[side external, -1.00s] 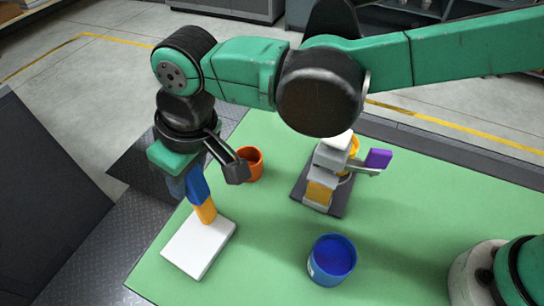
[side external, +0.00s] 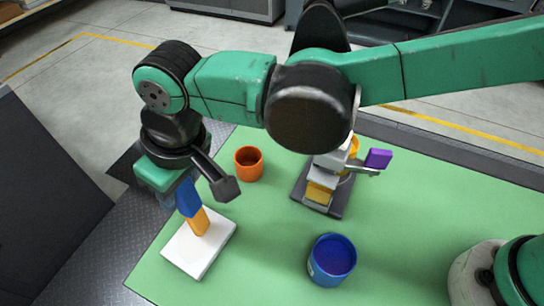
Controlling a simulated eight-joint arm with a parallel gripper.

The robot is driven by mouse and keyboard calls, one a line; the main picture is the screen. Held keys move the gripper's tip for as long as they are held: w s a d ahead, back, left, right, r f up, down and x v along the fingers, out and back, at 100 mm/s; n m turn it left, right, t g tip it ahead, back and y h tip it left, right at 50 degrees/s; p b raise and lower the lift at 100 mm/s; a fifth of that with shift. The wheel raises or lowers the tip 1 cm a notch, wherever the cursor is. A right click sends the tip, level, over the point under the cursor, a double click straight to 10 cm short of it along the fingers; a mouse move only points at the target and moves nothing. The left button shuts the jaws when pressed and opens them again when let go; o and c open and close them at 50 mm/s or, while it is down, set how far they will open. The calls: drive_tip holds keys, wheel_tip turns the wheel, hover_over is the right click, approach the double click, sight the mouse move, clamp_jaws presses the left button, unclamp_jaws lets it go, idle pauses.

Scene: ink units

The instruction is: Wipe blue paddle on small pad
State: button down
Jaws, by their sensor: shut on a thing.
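The blue paddle (side external: 187,198) is a blue upper piece with an orange-yellow lower piece, tilted slightly. My gripper (side external: 183,188) is shut on its blue upper part, and the fingers are partly hidden. The orange-yellow end reaches down over the small white pad (side external: 191,256), near the pad's upper middle. The end looks to be at the pad's surface, but I cannot tell whether it touches. No blue mark shows on the visible part of the pad.
A blue pot (side external: 318,272) with blue inside stands right of the pad. An orange cup (side external: 248,164) stands behind. A dark stand (side external: 334,206) carries grey, yellow and purple parts (side external: 379,158), partly behind my arm. Green table (side external: 265,245) is bare between pad and pot.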

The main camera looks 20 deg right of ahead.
drive_tip(key=shift+s+a, duration=1.45)
drive_tip(key=shift+a, duration=0.3)
drive_tip(key=shift+w+d, duration=1.05)
drive_tip(key=shift+d, duration=0.2)
drive_tip(key=shift+w+d, duration=1)
drive_tip(key=shift+d, duration=0.2)
drive_tip(key=shift+s+a, duration=1.05)
drive_tip(key=shift+a, duration=0.2)
drive_tip(key=shift+s+a, duration=1)
drive_tip(key=shift+a, duration=0.2)
drive_tip(key=shift+w+d, duration=1.05)
drive_tip(key=shift+d, duration=0.2)
drive_tip(key=shift+w+d, duration=1)
drive_tip(key=shift+d, duration=0.25)
wheel_tip(320, 180, up, 6)
drive_tip(key=shift+f, duration=0.1)
